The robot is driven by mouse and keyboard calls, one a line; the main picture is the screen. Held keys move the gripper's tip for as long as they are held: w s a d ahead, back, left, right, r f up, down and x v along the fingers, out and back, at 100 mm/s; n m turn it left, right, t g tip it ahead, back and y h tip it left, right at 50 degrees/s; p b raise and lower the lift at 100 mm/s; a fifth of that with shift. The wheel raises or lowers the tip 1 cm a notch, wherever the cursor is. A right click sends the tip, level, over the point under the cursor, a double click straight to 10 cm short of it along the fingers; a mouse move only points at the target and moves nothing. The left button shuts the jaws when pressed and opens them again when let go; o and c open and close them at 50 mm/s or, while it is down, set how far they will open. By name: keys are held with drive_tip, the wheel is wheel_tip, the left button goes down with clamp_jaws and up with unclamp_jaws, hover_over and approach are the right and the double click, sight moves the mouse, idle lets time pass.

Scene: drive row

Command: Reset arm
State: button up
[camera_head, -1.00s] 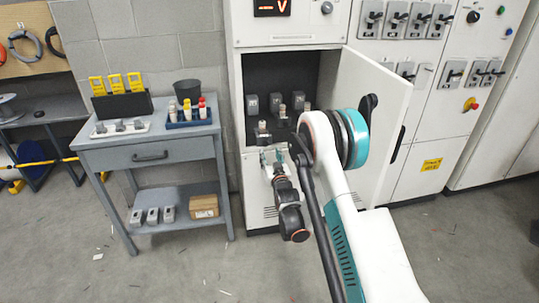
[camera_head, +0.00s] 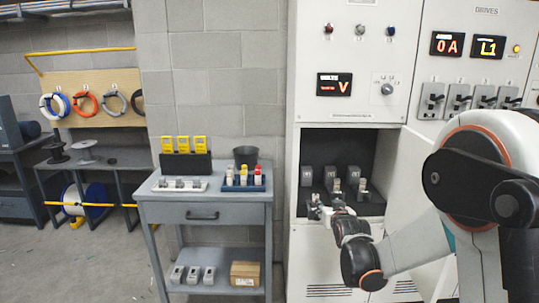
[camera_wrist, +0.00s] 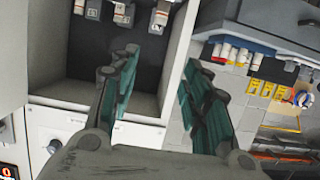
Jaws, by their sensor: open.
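My gripper (camera_head: 320,210) is at the front of the open cabinet compartment (camera_head: 375,205), low at its left side. In the wrist view its two fingers (camera_wrist: 162,60) stand wide apart with nothing between them. My arm comes in from the right. Inside the compartment are grey blocks: a left one (camera_head: 306,176), a middle one (camera_head: 330,178) and a right one (camera_head: 353,177), with pale cylinders in front of them. The left cylinder is close to my fingers in the head view; whether they touch is unclear.
The cabinet door (camera_head: 406,165) stands open, partly behind my arm. Left of the cabinet, a grey cart (camera_head: 205,212) holds a blue tray (camera_head: 243,187) of cylinders, a dark cup (camera_head: 246,156) and yellow meters (camera_head: 184,145).

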drive_tip(key=s+r+g, duration=0.2)
drive_tip(key=s+r, duration=0.2)
drive_tip(key=s, duration=0.6)
drive_tip(key=s+r+g, duration=0.2)
drive_tip(key=s+r, duration=0.2)
drive_tip(key=s, duration=0.6)
drive_tip(key=s+f+g, duration=0.1)
drive_tip(key=s+f, duration=0.1)
drive_tip(key=s, duration=0.9)
drive_tip(key=s+f+g, duration=0.2)
drive_tip(key=s, duration=1)
drive_tip(key=shift+s+f+g, duration=0.25)
drive_tip(key=shift+f+g, duration=0.05)
drive_tip(key=shift+f, duration=0.05)
